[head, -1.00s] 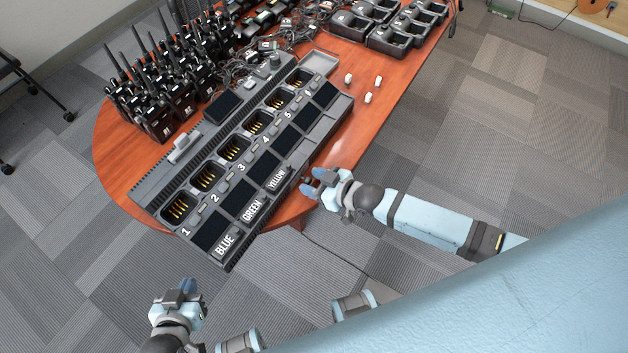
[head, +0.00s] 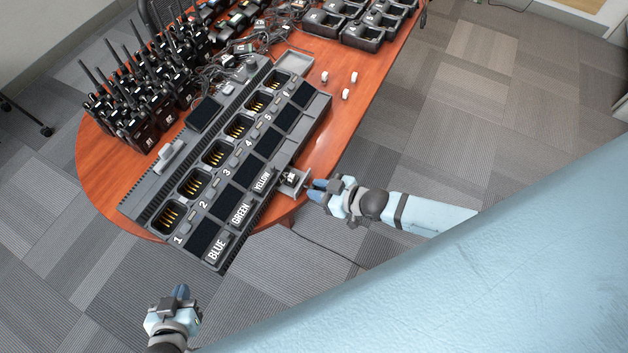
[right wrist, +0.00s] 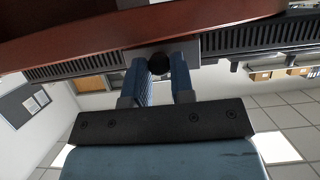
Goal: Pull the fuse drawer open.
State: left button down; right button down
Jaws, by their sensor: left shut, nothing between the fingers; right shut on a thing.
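The fuse drawer (head: 303,190) sticks out of the right-hand side of the long grey charger unit (head: 222,165), beside the YELLOW label. Small dark and white contents show inside it. My right gripper (head: 318,188) is at the drawer's outer end. In the right wrist view, its blue fingers (right wrist: 161,82) are closed on a round dark knob (right wrist: 160,63) on the drawer front. My left gripper (head: 181,292) is shut and empty, over the floor below the table and away from the charger.
The charger stands on a reddish wooden table (head: 100,180). Several handheld radios (head: 145,120) stand at the left, with cables behind. Three small white pieces (head: 345,94) lie right of the charger. The floor right of the drawer is open.

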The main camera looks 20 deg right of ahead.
jog(key=c, duration=1)
grip_release()
jog(key=shift+o, duration=0.2)
jog(key=v, duration=1.3)
jog(key=shift+s+d, duration=0.25)
jog(key=shift+s, duration=0.05)
jog(key=s+a+r+m+h+p, duration=0.1)
jog(key=a+r+m+h+p, duration=0.3)
jog(key=p, duration=0.4)
jog(key=shift+s+a+r+m+h, duration=0.3)
jog(key=shift+s+a+r+h, duration=0.15)
jog(key=shift+a+r, duration=0.8)
